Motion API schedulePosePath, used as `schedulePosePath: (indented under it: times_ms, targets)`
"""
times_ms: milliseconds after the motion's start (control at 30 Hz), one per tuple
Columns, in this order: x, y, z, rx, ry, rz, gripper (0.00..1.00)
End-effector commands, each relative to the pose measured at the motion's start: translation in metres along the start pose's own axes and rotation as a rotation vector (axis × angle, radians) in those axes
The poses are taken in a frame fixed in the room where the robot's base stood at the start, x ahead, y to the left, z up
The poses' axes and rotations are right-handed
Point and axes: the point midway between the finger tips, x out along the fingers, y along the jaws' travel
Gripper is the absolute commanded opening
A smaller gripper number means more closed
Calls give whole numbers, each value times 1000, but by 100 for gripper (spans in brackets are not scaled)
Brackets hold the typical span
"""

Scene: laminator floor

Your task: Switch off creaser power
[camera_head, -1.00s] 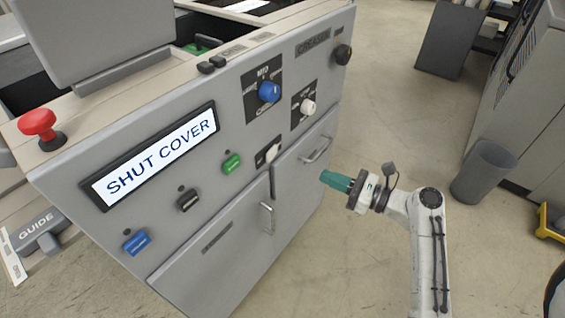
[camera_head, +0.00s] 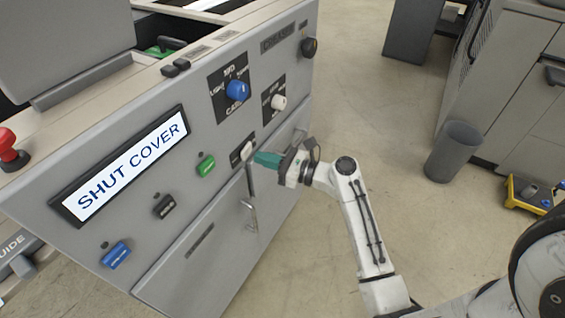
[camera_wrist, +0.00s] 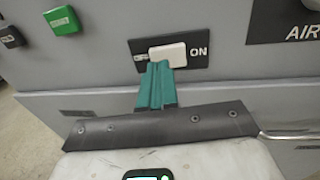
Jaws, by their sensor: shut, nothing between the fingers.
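The grey machine front (camera_head: 215,215) carries a white rocker switch (camera_wrist: 168,52) on a black plate, with "ON" printed at its right. The small marking at its left is unreadable. The switch also shows in the head view (camera_head: 246,150), right of the green button. My gripper (camera_wrist: 160,72) has its teal fingers shut and empty, their tips at the switch's lower edge; I cannot tell whether they touch it. A "CREASER" label (camera_head: 278,40) and a black knob (camera_head: 309,47) sit at the panel's upper right. No label naming the rocker is readable.
The display (camera_head: 128,165) reads "SHUT COVER". A blue knob (camera_head: 237,90), a white knob (camera_head: 278,102), a green button (camera_head: 206,166), dark button (camera_head: 164,206) and blue button (camera_head: 116,254) share the panel. A bin (camera_head: 455,150) stands right on open floor.

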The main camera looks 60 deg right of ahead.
Motion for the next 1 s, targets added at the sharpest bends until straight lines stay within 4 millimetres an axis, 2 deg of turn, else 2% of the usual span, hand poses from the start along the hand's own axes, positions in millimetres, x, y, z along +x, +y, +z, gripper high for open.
schedulePosePath:
  times_ms: [200, 667, 1000]
  targets:
    - [20, 0, 0, 0, 0, 2, 0]
    - [24, 1, 1, 0, 0, -3, 0]
    - [36, 8, 6, 2, 0, -158, 0]
